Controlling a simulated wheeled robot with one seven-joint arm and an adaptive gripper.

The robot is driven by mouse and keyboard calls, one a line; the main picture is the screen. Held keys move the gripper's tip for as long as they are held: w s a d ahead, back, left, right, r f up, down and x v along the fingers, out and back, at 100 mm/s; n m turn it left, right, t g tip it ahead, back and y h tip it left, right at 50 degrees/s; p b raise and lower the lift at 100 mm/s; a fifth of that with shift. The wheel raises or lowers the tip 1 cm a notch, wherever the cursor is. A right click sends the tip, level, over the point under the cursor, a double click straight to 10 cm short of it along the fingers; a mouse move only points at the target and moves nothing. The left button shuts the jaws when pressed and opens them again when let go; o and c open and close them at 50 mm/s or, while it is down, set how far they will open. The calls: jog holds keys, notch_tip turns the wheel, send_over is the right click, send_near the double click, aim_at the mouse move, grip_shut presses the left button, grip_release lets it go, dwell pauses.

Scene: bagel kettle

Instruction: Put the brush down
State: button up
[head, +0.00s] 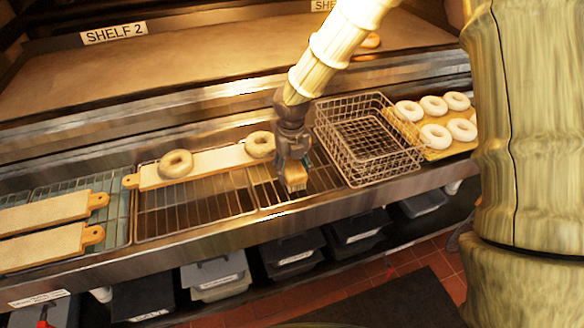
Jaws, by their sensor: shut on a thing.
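My gripper (292,158) points down over the wire rack (225,195) on the metal counter, left of the wire basket. It is shut on the brush (295,177), a small tan block that shows below the fingers. The brush's upper part is hidden by the gripper. I cannot tell whether the brush touches the rack or hangs just above it.
An empty wire basket (365,140) stands to the right. Beyond it, a wooden board (460,150) holds several pale bagels. A long board (215,162) with two bagels lies left of my gripper. Two bare boards (45,212) lie far left. The rack's front part is clear.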

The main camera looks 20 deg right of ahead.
aim_at(292, 165)
jog(key=shift+f, duration=0.1)
jog(key=shift+f, duration=0.1)
jog(key=o, duration=1.6)
jog(key=shift+o, duration=0.2)
notch_tip(292, 165, up, 12)
jog(key=shift+r+b, duration=0.1)
jog(key=shift+b, duration=0.8)
jog(key=shift+s, duration=0.1)
